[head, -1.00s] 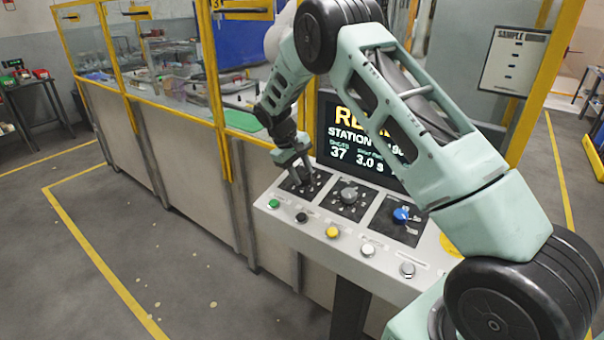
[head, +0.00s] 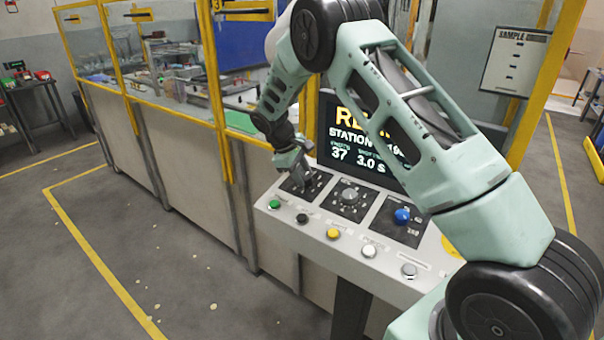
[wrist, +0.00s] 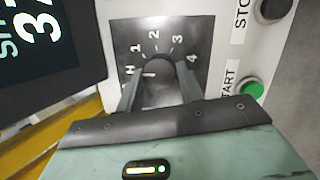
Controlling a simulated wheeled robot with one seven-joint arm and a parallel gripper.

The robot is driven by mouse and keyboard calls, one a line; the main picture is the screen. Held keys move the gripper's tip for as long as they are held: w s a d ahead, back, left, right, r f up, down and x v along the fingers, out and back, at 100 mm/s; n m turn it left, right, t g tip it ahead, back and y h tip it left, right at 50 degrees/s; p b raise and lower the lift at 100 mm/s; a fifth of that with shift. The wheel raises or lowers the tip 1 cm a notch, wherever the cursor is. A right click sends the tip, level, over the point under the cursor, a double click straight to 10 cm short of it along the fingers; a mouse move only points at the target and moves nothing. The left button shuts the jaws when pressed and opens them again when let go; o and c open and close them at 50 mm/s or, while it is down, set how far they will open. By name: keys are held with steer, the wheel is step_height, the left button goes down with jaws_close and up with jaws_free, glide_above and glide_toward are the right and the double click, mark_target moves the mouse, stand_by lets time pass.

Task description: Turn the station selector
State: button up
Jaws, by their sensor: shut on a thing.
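The station selector (wrist: 160,68) is a dark round knob on a dark plate marked with 1, 2, 3, 4 and a letter that looks like H. In the wrist view my gripper (wrist: 160,85) has one finger on each side of the knob and is shut on it. The pointer direction on the knob is hard to tell. In the head view my gripper (head: 302,180) reaches down onto the leftmost dial plate (head: 318,193) of the sloped panel. There the fingers largely hide the knob.
The panel also holds a grey middle dial (head: 350,197) and a blue knob (head: 402,215). Along its front edge are green (head: 275,204), black (head: 302,218), yellow (head: 333,233) and pale buttons. A screen (head: 352,140) stands close behind. Floor to the left is clear.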

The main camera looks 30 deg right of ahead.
steer(key=o, duration=1)
steer(key=shift+r, duration=0.1)
steer(key=b+v, duration=0.4)
steer(key=v, duration=1.3)
steer(key=shift+r, duration=0.15)
